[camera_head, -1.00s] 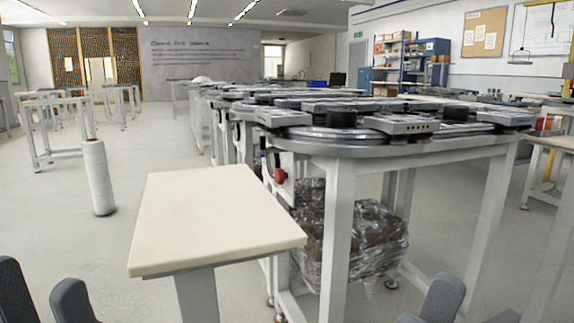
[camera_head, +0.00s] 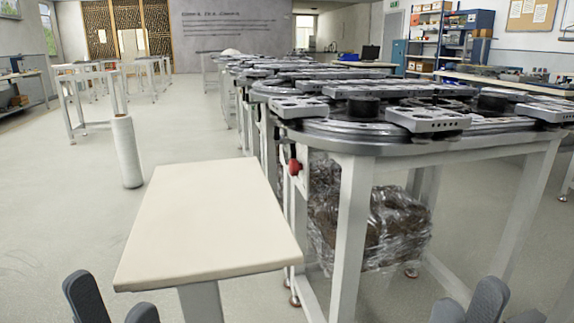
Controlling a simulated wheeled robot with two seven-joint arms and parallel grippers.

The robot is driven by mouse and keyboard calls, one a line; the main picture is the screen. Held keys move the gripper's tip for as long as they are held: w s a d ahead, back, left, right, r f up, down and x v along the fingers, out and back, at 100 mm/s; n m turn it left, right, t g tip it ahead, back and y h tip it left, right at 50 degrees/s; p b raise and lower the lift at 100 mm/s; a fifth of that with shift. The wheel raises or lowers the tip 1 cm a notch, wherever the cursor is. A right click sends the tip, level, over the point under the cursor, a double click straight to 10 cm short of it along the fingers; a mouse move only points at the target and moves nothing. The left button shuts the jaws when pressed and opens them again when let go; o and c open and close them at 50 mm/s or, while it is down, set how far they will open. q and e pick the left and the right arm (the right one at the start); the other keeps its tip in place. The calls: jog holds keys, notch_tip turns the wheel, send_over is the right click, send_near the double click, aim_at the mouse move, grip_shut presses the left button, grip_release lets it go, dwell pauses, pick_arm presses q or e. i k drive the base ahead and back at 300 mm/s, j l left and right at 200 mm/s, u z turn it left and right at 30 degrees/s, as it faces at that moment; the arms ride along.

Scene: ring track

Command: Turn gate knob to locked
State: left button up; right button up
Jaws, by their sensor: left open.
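A red knob (camera_head: 294,167) sits on a bracket at the near left side of the ring track (camera_head: 335,140), just under the track's edge. It is small in the picture; I cannot tell its turned position or whether it is the gate knob. My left gripper (camera_head: 114,306) is at the bottom left, fingers apart and empty, below and left of the knob. My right gripper (camera_head: 488,308) is at the bottom right, partly cut off by the picture edge. Its opening is unclear. Both are well apart from the knob.
A cream-topped table (camera_head: 205,222) stands in front, left of the track. A white roll (camera_head: 126,152) stands on the floor behind it. A plastic-wrapped bundle (camera_head: 375,230) is under the track. The floor on the left is open.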

aim_at(294, 167)
jog(key=j+z, duration=0.15)
jog(key=j, duration=0.5)
jog(key=j+z, duration=0.15)
jog(key=j, duration=0.5)
jog(key=j+z, duration=0.15)
jog(key=j, duration=0.5)
jog(key=k+j+z, duration=0.2)
jog(key=j, duration=0.45)
jog(key=i, duration=0.1)
